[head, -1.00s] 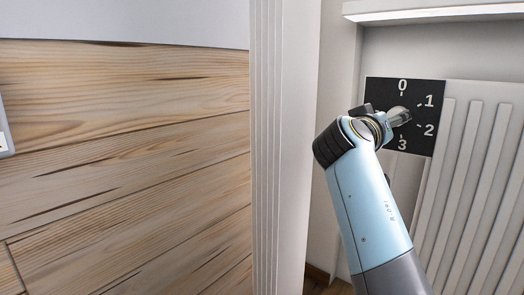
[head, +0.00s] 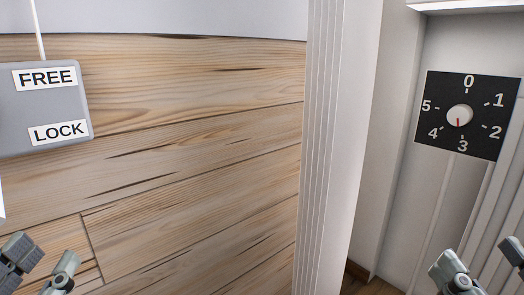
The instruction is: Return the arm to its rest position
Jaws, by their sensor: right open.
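My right gripper (head: 479,250) is at the bottom right of the head view, open and empty, its two fingers apart. It is below the dial and clear of it. My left gripper (head: 42,252) is at the bottom left, also with its fingers apart and nothing between them. The arm links behind both grippers are out of view. The black dial plate (head: 440,138) carries numbers 0 to 5.
A grey panel (head: 60,105) with FREE and LOCK labels hangs on the plank wall (head: 190,150) at the left. A white ridged post (head: 330,150) stands between the plank wall and the dial recess. White radiator-like ribs (head: 498,215) are at the lower right.

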